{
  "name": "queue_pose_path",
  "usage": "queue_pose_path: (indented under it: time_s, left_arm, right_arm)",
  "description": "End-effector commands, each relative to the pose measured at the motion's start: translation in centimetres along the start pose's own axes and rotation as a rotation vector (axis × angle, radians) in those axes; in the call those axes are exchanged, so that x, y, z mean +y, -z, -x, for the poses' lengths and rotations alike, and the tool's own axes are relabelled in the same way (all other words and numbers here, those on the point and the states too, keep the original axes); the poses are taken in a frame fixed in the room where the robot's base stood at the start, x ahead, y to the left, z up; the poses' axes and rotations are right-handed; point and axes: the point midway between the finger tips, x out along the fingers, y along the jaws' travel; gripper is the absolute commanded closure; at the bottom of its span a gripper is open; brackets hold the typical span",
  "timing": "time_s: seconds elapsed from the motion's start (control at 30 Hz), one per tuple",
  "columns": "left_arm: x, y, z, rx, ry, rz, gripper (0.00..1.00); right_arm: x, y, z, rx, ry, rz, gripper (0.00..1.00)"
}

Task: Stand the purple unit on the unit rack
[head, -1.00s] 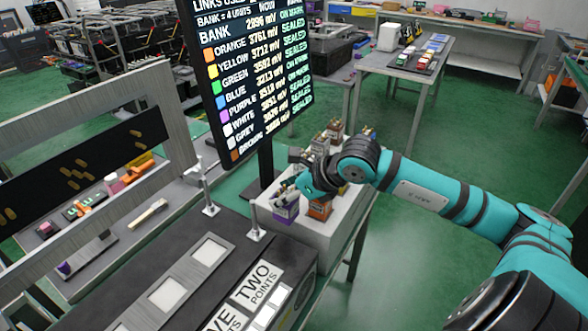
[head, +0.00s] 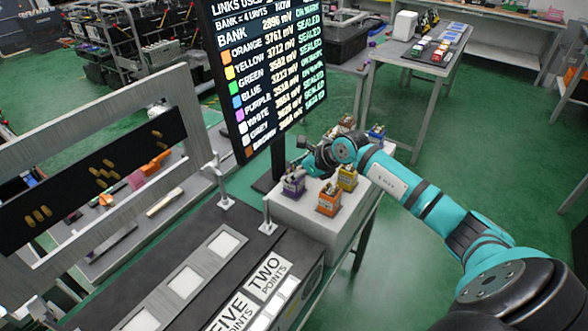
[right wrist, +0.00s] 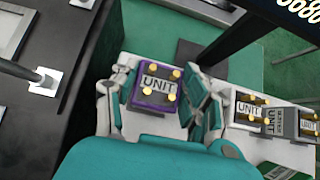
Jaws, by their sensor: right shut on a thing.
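The purple unit (head: 293,184) is at the left end of a pale block-like stand (head: 345,230). My right gripper (head: 303,168) is shut on it from above and behind. In the right wrist view the purple unit (right wrist: 157,100) sits between the two fingers, with its UNIT label and brass studs facing the camera. It looks upright; whether its base touches the stand cannot be told. An orange unit (head: 328,199), a yellow unit (head: 348,179) and a blue unit (head: 376,134) are on the same stand. My left gripper is not in view.
A white unit (right wrist: 247,112) and a grey unit (right wrist: 308,123) stand to the right in the wrist view. A tall display screen (head: 268,75) rises close behind the gripper. A dark bench (head: 190,265) with pale square plates lies at the front left.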

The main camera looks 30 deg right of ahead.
Motion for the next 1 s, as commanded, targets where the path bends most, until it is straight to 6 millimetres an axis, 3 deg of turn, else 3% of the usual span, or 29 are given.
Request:
queue_pose_path:
  time_s: [0.3,0.33,0.5,0.87,1.0]
  left_arm:
    - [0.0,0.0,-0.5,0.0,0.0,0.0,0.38]
    - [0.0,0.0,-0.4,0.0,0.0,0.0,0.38]
    - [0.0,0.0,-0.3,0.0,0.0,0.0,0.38]
    - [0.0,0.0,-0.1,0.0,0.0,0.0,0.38]
    - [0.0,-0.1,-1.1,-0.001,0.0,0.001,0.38]
  right_arm:
    - [0.0,0.2,-0.3,-0.002,0.001,0.0,0.92]
    - [0.0,0.2,-0.2,-0.002,0.0,0.0,0.52]
    - [0.0,0.2,-0.2,-0.001,0.0,0.0,0.32]
    - [-0.1,0.0,0.3,-0.001,0.001,0.001,0.32]
    - [-0.1,0.2,2.4,0.0,0.005,0.006,0.32]
